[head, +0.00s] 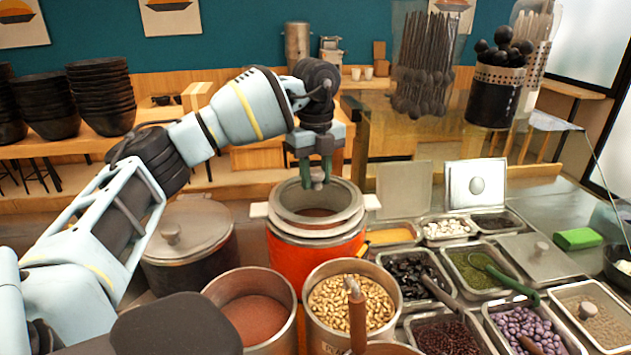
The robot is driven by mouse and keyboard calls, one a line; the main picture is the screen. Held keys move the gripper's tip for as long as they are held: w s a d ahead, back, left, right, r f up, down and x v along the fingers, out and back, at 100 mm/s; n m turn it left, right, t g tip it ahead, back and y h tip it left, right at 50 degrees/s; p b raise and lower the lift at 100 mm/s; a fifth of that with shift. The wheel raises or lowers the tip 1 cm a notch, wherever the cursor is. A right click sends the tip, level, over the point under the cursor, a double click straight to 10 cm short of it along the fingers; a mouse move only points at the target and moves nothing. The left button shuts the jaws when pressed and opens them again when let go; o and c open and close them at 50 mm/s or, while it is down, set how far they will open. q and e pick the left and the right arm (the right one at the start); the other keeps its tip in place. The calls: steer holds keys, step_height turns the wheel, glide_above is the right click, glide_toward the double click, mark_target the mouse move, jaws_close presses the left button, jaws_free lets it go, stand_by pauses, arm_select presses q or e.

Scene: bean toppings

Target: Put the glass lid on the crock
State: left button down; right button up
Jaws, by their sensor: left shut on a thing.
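The crock (312,262) is an orange-red pot with light side handles in the middle of the counter. A grey round rim with a see-through middle, which looks like the glass lid (283,217), lies over its mouth. Brownish contents show through it. My left gripper (316,178) points straight down over the crock's centre and is shut on the lid's knob, which the fingers mostly hide. The lid looks level and roughly centred. I cannot tell whether it touches the crock's rim or hangs just above it. My right gripper is not in view.
A lidded grey pot (188,238) stands left of the crock. Metal topping trays (480,270) fill the right side. Stacked black bowls (100,95) stand at the back left.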

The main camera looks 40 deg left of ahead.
arm_select(q)
steer(key=shift+f, duration=0.85)
steer(key=shift+f, duration=0.1)
steer(key=c, duration=1)
jaws_free()
steer(key=shift+f, duration=0.1)
